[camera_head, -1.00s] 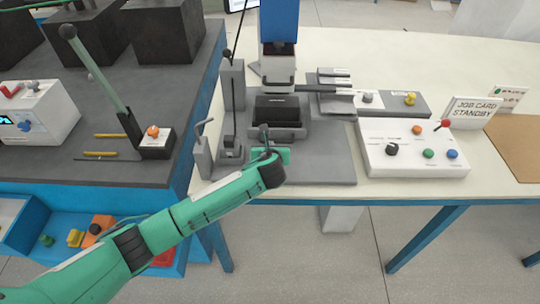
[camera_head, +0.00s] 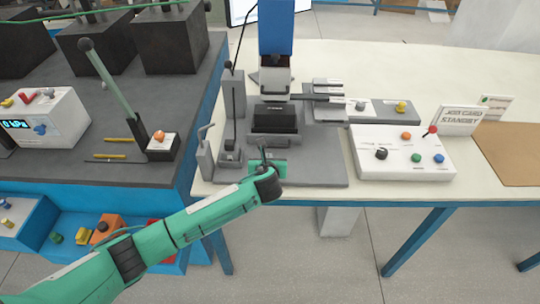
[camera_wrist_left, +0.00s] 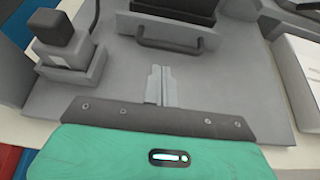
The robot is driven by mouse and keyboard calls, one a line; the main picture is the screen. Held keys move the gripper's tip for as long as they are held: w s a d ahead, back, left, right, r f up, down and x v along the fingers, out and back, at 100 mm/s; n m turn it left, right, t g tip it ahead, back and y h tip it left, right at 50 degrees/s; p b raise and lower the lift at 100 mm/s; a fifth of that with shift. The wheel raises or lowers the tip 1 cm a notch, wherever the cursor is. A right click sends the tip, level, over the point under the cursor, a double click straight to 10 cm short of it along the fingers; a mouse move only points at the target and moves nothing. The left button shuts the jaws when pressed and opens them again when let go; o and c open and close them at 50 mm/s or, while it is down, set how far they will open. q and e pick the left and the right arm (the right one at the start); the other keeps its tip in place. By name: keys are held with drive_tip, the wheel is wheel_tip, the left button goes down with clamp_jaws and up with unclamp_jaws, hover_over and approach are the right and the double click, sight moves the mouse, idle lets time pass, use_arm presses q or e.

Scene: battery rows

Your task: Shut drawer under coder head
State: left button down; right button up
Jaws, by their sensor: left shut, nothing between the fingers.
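The coder head (camera_head: 275,83) hangs below a blue column over a grey base plate (camera_head: 320,165). Under it is the grey drawer (camera_head: 262,140) with a black block (camera_head: 274,119) in it. A dark bar handle on the drawer front shows in the left wrist view (camera_wrist_left: 170,45). I cannot tell how far the drawer stands out. My left gripper (camera_head: 262,150) is shut and empty, low over the plate in front of the drawer. In the left wrist view its fingertips (camera_wrist_left: 160,70) are apart from the handle. My right gripper is not in view.
A lever post (camera_head: 231,120) and a small grey clamp (camera_head: 204,150) stand left of the drawer. A white control box (camera_head: 400,153) with coloured knobs is at the right. The plate between gripper and handle is clear.

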use_arm(q)
drive_tip(key=shift+s+a, duration=0.1)
drive_tip(key=shift+s, duration=0.25)
drive_tip(key=v, duration=0.3)
drive_tip(key=shift+s, duration=0.25)
drive_tip(key=s+a+f+n+g, duration=0.25)
drive_tip(key=s+a+n, duration=0.45)
drive_tip(key=s+n, duration=0.45)
drive_tip(key=s+a+f+n+g, duration=0.1)
drive_tip(key=s+a+n+g, duration=0.4)
drive_tip(key=s+n, duration=0.7)
drive_tip(key=s+a+f+n+g, duration=0.2)
drive_tip(key=s+a+n, duration=0.7)
drive_tip(key=s, duration=0.4)
wheel_tip(320, 180, down, 32)
drive_tip(key=s+n, duration=0.1)
drive_tip(key=s+a+f+g, duration=0.2)
drive_tip(key=s+f, duration=1.6)
drive_tip(key=shift+s+a+f+b, duration=0.25)
drive_tip(key=shift+s+b, duration=0.05)
drive_tip(key=shift+s, duration=0.1)
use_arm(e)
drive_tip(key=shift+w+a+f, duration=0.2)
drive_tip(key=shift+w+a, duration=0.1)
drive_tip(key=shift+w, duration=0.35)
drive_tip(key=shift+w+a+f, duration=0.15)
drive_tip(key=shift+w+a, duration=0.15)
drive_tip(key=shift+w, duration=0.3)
